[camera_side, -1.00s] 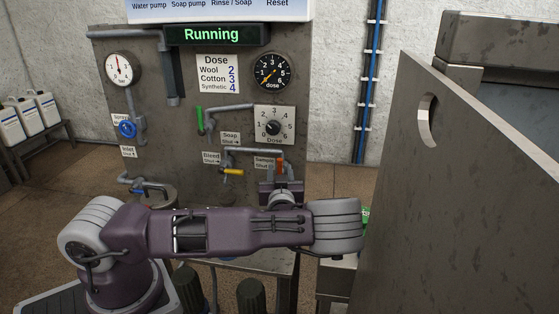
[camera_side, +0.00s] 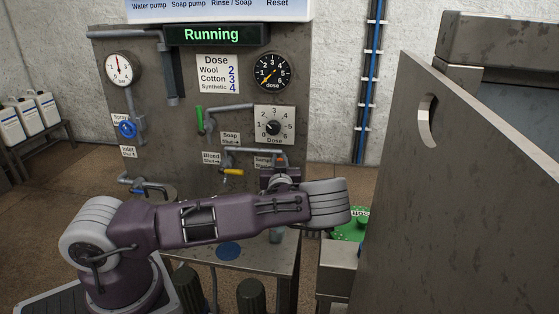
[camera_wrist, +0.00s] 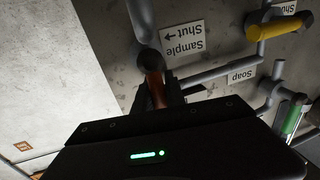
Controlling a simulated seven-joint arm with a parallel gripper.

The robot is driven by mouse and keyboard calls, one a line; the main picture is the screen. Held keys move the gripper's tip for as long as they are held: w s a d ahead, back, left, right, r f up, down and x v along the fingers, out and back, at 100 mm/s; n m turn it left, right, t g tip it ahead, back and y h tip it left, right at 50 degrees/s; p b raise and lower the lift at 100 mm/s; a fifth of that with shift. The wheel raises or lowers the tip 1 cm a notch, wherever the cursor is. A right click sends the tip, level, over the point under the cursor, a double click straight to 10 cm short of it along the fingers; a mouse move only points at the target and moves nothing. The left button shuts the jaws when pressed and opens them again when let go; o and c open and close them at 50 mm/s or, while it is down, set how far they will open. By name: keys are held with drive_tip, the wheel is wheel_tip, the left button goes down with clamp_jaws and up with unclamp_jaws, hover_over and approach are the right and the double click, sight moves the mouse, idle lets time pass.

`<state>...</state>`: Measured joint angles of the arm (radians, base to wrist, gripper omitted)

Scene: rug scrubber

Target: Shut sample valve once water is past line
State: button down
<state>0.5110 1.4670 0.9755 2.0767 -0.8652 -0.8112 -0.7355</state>
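The sample valve's orange-brown handle (camera_wrist: 155,90) shows in the wrist view, below a grey pipe and beside the "Sample Shut" label (camera_wrist: 183,39), which has an arrow. My gripper (camera_wrist: 157,98) is at this handle, with dark fingers close along its sides; whether they press on it cannot be told. In the side view my gripper (camera_side: 280,178) is up at the panel, just below the Sample label (camera_side: 266,162), and covers most of the handle. A small vessel (camera_side: 277,236) shows partly below my arm. Its water level and line cannot be made out.
The panel display (camera_side: 211,35) reads "Running". A yellow handle (camera_side: 232,172) and a green handle (camera_side: 199,119) are close by on the panel. A large grey board (camera_side: 470,190) stands at the right.

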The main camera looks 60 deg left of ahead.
drive_tip(key=shift+w+d+m, duration=0.1)
drive_tip(key=shift+m, duration=0.2)
drive_tip(key=m, duration=0.3)
drive_tip(key=w+d+f+m+t, duration=0.1)
drive_tip(key=m, duration=0.3)
drive_tip(key=w+d+m+t, duration=0.1)
drive_tip(key=m, duration=0.2)
drive_tip(key=shift+w+d+f+m+y, duration=0.2)
drive_tip(key=shift+m+y, duration=0.1)
drive_tip(key=shift+m, duration=0.1)
drive_tip(key=m, duration=0.1)
drive_tip(key=f+m+t, duration=0.1)
drive_tip(key=m, duration=0.3)
drive_tip(key=shift+w+d+f+t, duration=0.15)
drive_tip(key=shift+w+d+t, duration=0.15)
drive_tip(key=shift+w, duration=0.05)
drive_tip(key=shift+d+f+m+t+h, duration=0.15)
drive_tip(key=shift+f+m+h, duration=0.15)
drive_tip(key=shift+m, duration=0.6)
drive_tip(key=shift+a+f+m+t+h, duration=0.15)
drive_tip(key=shift+m+h, duration=0.25)
drive_tip(key=shift+m, duration=0.5)
drive_tip(key=shift+d+f, duration=0.1)
drive_tip(key=shift+f, duration=0.05)
drive_tip(key=c, duration=1.4)
unclamp_jaws()
drive_tip(key=shift+w, duration=0.1)
